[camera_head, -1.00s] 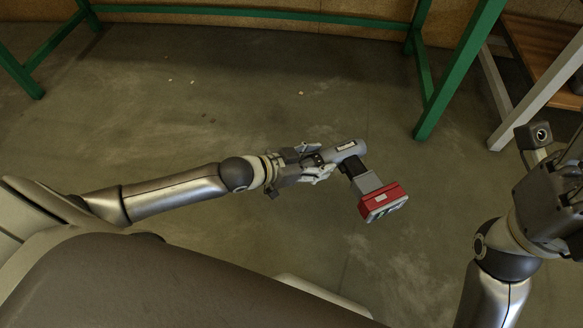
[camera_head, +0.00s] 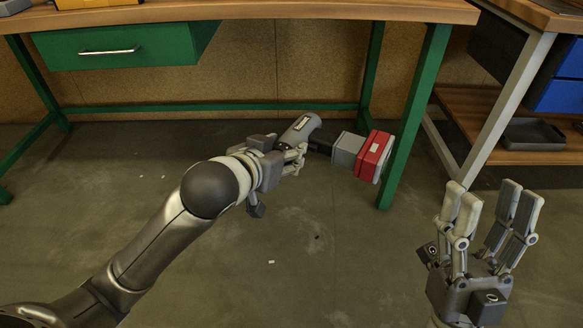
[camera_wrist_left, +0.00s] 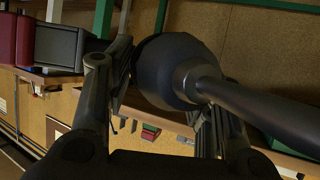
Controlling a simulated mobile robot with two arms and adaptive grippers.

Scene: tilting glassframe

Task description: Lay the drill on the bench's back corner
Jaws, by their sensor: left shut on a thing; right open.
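The drill (camera_head: 344,148) has a grey body, a black grip and a red and grey battery base. My left gripper (camera_head: 294,158) is shut on its body and holds it in the air, below the level of the bench top and in front of the bench. The left wrist view shows the drill's dark rounded body (camera_wrist_left: 175,72) between the fingers. The bench (camera_head: 300,10) has a wooden top and green legs; only its front part shows at the top of the head view, and its back corners are out of view. My right gripper (camera_head: 489,225) is open and empty at the right.
A green drawer (camera_head: 120,48) hangs under the bench's left side. A second bench with a pale leg (camera_head: 508,95), a lower shelf holding a grey tray (camera_head: 533,134), and blue drawers (camera_head: 560,92) stands at the right. The floor in front is mostly clear.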

